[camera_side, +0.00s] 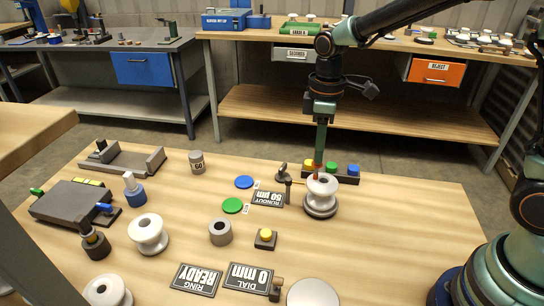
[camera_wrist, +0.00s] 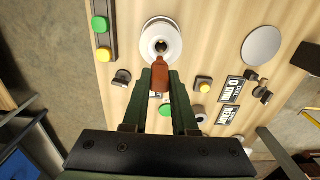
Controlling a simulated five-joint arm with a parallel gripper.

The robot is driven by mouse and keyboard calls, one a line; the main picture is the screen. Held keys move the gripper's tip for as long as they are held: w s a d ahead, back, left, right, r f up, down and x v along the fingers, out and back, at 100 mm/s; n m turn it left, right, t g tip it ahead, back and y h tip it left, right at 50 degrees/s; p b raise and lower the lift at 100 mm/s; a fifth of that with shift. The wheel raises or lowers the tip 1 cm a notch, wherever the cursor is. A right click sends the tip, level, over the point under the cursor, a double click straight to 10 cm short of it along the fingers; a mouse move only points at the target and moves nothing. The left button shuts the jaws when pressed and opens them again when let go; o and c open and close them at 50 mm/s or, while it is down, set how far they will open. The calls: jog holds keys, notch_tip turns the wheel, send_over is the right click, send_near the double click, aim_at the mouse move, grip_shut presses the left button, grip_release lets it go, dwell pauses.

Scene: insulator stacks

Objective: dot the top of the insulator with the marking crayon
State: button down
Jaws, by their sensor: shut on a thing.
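A white insulator (camera_side: 321,194) stands upright on a round grey base on the wooden table. In the wrist view the insulator (camera_wrist: 150,33) shows from above, with a dark spot at its centre. My gripper (camera_side: 320,158) points down and is shut on an orange-brown marking crayon (camera_side: 316,176). In the wrist view the crayon (camera_wrist: 166,80) sits between the green fingers of my gripper (camera_wrist: 167,88), its end toward the insulator. The crayon's lower end is at the insulator's top; I cannot tell whether they touch. No mark is discernible on the top.
A bar with coloured buttons (camera_side: 347,174) stands close behind the insulator, and a small dark post (camera_side: 284,177) to its left. A yellow-button box (camera_side: 265,238) and a grey ring (camera_side: 220,232) are nearer. Another white insulator (camera_side: 148,236) is left. The table's right side is clear.

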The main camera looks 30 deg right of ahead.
dwell(0.6)
jog(key=shift+r, duration=3.45)
